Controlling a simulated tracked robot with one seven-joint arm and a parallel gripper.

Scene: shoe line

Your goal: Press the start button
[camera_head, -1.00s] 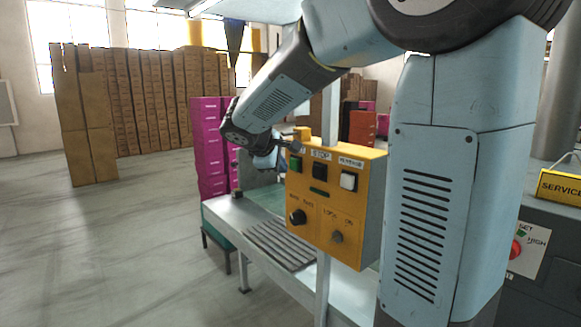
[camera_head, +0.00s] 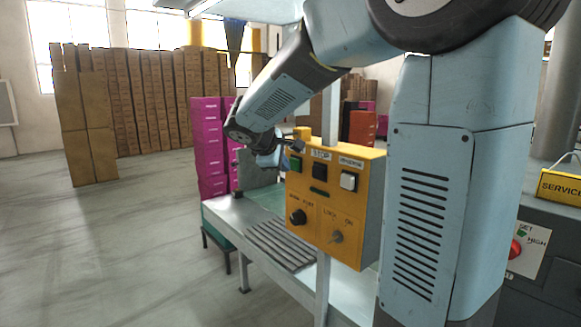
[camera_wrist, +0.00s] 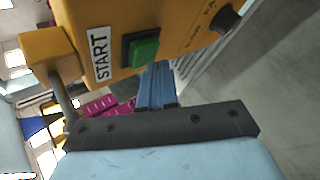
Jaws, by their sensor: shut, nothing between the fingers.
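The start button is a green square in a dark frame on the yellow control box (camera_head: 335,226), at its upper left in the head view (camera_head: 295,165). In the wrist view the green button (camera_wrist: 144,52) sits beside a white START label (camera_wrist: 99,54). My gripper (camera_wrist: 158,67) is shut and empty, its blue fingers side by side. In the wrist view their tips appear just below the button's lower right edge; I cannot tell whether they touch it. In the head view my gripper (camera_head: 283,153) is at the box's upper left corner, partly hidden by the wrist.
The box also carries a black stop button (camera_head: 320,172), a white button (camera_head: 348,181) and two knobs below. A conveyor table (camera_head: 236,212) with slats runs under it. Magenta boxes (camera_head: 208,150) stand behind. Open floor lies at left.

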